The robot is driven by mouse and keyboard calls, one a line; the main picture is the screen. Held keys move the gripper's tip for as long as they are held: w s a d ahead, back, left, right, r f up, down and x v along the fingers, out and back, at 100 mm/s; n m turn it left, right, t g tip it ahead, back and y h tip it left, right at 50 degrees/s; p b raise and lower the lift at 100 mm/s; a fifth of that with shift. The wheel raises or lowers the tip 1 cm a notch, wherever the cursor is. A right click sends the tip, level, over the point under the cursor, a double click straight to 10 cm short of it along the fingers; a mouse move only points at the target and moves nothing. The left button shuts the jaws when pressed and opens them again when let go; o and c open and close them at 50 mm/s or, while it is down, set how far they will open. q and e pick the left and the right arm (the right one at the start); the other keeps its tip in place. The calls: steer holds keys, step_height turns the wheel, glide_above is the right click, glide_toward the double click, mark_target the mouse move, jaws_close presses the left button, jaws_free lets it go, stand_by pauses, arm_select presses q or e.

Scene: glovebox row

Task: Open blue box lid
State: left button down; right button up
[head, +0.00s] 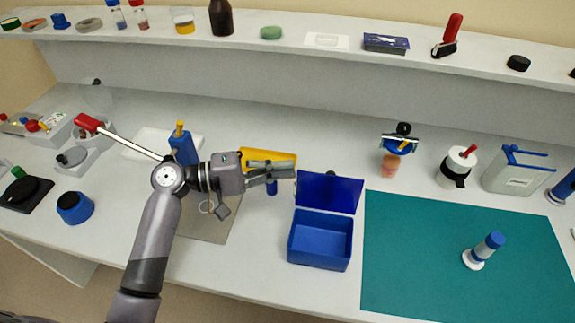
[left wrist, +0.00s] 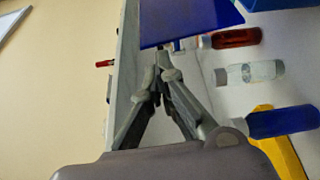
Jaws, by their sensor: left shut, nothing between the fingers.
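The blue box (head: 319,243) stands on the white bench, left of the teal mat, and looks empty inside. Its blue lid (head: 330,190) stands raised at the back edge, open and roughly upright. My left gripper (head: 292,170) is shut and empty, with its fingertips close to the lid's upper left corner. In the left wrist view the shut fingertips (left wrist: 162,52) are just by the edge of the lid (left wrist: 190,20); I cannot tell whether they touch it. My right gripper is in neither view.
A yellow object (head: 268,156) lies behind my left gripper, and a blue bottle (head: 184,147) stands left of it. A teal mat (head: 420,270) right of the box holds a blue-capped tube (head: 487,247). A shelf (head: 300,48) with small items runs along the back.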

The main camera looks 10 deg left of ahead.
mark_target(328, 190)
arm_select(q)
steer(key=p+x, duration=0.2)
steer(key=x, duration=0.5)
steer(key=shift+d, duration=0.4)
steer(key=shift+w, duration=0.1)
steer(key=s+m+b, duration=0.1)
steer(key=b, duration=0.2)
steer(key=s+r+m+h+b, duration=0.1)
steer(key=m+b, duration=0.1)
steer(key=b, duration=0.1)
steer(key=shift+s+r, duration=0.2)
steer(key=shift+s, duration=0.1)
